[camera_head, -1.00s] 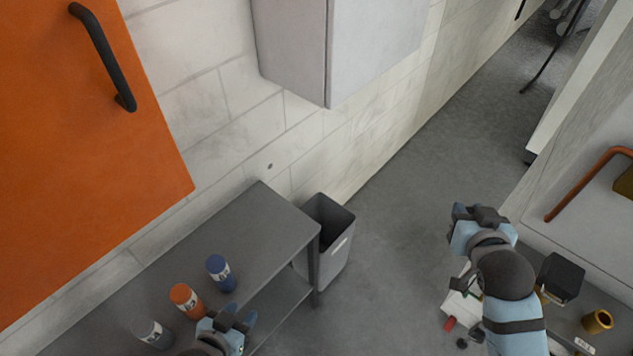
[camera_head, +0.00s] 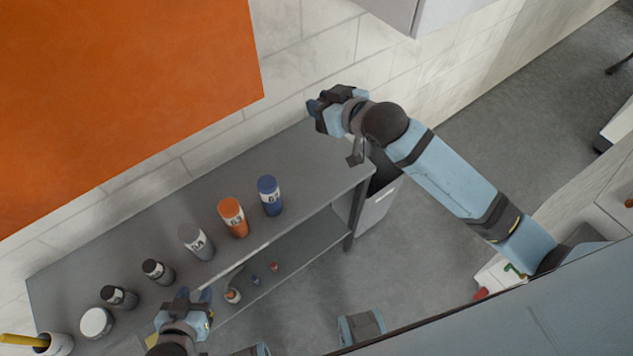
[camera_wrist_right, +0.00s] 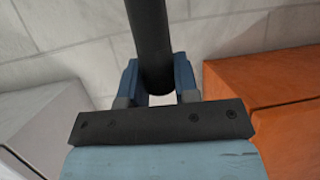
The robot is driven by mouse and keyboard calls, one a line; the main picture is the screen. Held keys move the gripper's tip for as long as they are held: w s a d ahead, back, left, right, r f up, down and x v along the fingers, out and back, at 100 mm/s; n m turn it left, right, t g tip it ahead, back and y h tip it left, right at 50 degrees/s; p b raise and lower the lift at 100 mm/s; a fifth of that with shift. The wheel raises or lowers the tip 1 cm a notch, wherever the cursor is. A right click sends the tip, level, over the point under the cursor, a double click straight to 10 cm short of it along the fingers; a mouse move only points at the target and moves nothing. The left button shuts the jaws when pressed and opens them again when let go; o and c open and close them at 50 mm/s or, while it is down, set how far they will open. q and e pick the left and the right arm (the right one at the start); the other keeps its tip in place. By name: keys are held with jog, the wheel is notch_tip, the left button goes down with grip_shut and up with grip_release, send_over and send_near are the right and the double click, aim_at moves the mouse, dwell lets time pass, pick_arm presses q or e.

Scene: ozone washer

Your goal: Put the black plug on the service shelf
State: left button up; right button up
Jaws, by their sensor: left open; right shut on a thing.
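The grey shelf unit (camera_head: 330,165) stands along the wall, with an upper top and a lower shelf. My right gripper (camera_head: 322,108) is over the right end of its top, near the wall. In the right wrist view my right gripper (camera_wrist_right: 156,78) is shut on a dark cylinder, the black plug (camera_wrist_right: 151,38), which points away from the wrist. In the head view the plug is not clearly seen, and I cannot tell its height above the top. My left gripper (camera_head: 186,300) is open and empty at the unit's front edge, lower left.
Several bottles stand on the top, among them blue (camera_head: 269,196), orange (camera_head: 233,217) and grey (camera_head: 195,242). Small items lie on the lower shelf. A grey bin (camera_head: 374,210) stands at the unit's right end. An orange door panel (camera_head: 120,100) is at upper left.

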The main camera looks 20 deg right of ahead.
jog(key=shift+w+d+f, duration=0.1)
jog(key=shift+w+f, duration=0.3)
jog(key=shift+f, duration=0.2)
jog(key=shift+n+y, duration=0.3)
jog(key=shift+y, duration=0.1)
notch_tip(320, 180, down, 20)
jog(key=shift+f+b, duration=0.1)
jog(key=shift+b, duration=0.4)
jog(key=shift+f, duration=0.1)
jog(key=shift+f, duration=0.1)
jog(key=o, duration=0.9)
